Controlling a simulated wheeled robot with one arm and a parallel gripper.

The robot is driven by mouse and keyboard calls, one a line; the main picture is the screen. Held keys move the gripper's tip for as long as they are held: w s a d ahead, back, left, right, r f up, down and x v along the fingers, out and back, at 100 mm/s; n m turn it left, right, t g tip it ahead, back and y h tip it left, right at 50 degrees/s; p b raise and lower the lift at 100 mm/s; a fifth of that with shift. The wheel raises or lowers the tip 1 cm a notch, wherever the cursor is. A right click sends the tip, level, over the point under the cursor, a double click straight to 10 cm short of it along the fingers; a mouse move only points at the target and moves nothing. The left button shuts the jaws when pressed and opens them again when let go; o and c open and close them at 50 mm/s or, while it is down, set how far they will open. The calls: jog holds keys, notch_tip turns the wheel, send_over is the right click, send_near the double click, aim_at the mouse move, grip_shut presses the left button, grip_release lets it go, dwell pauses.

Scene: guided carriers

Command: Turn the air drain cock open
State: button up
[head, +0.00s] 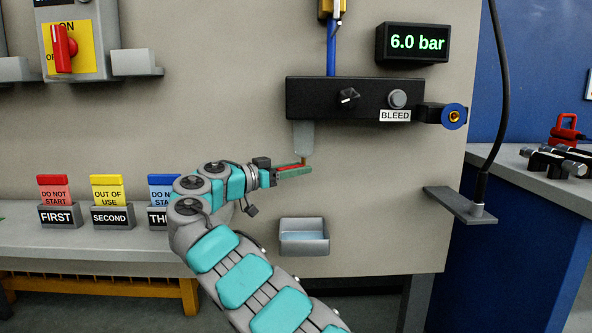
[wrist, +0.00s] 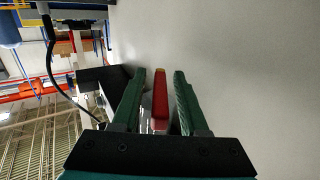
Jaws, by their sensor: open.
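The air drain cock is a small red lever (head: 291,167) with a brass end (head: 303,159), below a clear bowl (head: 303,136) under the black air unit (head: 338,98). My gripper (head: 302,172) is at the lever, its green fingers reaching in from the left. In the wrist view, the red lever (wrist: 160,108) lies lengthwise between the fingers of my open gripper (wrist: 160,74). A gap shows on each side of it. Part of the lever is hidden by the fingers in the head view. The display (head: 417,43) reads 6.0 bar.
A grey tray (head: 304,249) is on the panel below my gripper. A BLEED button (head: 397,99) and a black knob (head: 348,96) are on the air unit. A blue-ringed fitting (head: 454,116) sticks out right. Coloured tags in holders stand on the left ledge (head: 130,244).

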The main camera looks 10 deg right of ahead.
jog(key=v, duration=0.7)
jog(key=shift+s+a, duration=0.2)
jog(key=shift+a, duration=0.1)
